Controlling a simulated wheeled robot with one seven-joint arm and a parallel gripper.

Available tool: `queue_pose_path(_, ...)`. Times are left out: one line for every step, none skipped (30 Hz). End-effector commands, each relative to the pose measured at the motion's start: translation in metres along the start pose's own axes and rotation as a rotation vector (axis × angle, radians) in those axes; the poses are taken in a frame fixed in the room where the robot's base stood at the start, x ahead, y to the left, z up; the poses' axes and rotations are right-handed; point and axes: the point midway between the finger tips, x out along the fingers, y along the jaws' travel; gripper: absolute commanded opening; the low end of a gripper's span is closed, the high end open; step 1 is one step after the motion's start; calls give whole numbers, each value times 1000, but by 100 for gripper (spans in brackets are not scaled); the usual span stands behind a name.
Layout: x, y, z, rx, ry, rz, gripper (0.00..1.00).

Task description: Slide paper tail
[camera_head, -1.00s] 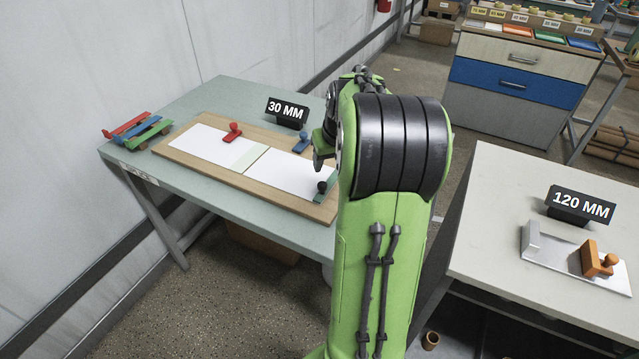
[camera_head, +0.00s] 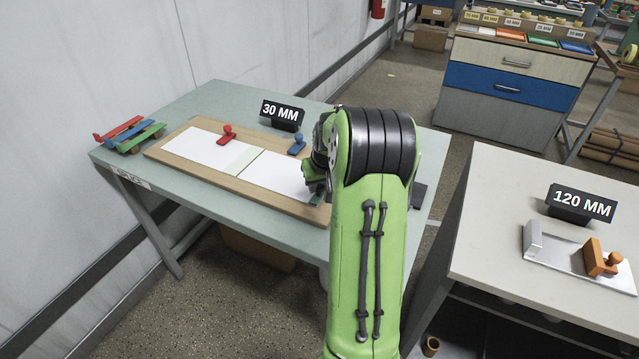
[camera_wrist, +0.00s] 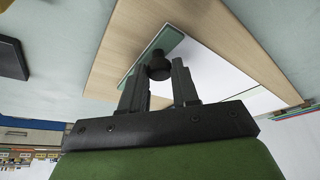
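White paper lies on a wooden board (camera_head: 170,155), with a left part (camera_head: 200,148) and a right part (camera_head: 272,174). A pale green strip (camera_head: 243,158) lies between them. At the paper's right end is a dark green bar (camera_head: 317,198), mostly hidden by my arm in the head view. In the wrist view the bar (camera_wrist: 170,42) carries a black knob (camera_wrist: 158,66). My gripper (camera_wrist: 157,75) is open, with one finger on each side of the knob's near end in that view. I cannot tell whether the fingers touch it.
A red knobbed piece (camera_head: 227,134) and a blue one (camera_head: 297,146) stand along the board's far edge. A 30 MM sign (camera_head: 282,114) stands behind. Coloured racks (camera_head: 130,135) lie at the table's left. Another table (camera_head: 490,230) stands at right with a 120 MM sign (camera_head: 581,204).

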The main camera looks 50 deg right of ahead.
Motion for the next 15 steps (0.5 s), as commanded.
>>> queue_pose_path(0,0,0,0,0,0,22)
queue_pose_path(0,0,0,0,0,0,17)
queue_pose_path(0,0,0,0,0,0,11)
queue_pose_path(0,0,0,0,0,0,6)
queue_pose_path(0,0,0,0,0,0,2)
queue_pose_path(0,0,0,0,0,0,0)
queue_pose_path(0,0,0,0,0,0,0)
queue_pose_path(0,0,0,0,0,0,0)
queue_pose_path(0,0,0,0,0,0,0)
queue_pose_path(0,0,0,0,0,0,0)
queue_pose_path(0,0,0,0,0,0,0)
queue_pose_path(0,-1,-1,-1,0,-1,0)
queue_pose_path(0,-3,-3,-2,0,-1,0)
queue_pose_path(1,-6,-5,-3,0,-2,0)
queue_pose_path(2,-11,-10,-4,1,-3,0)
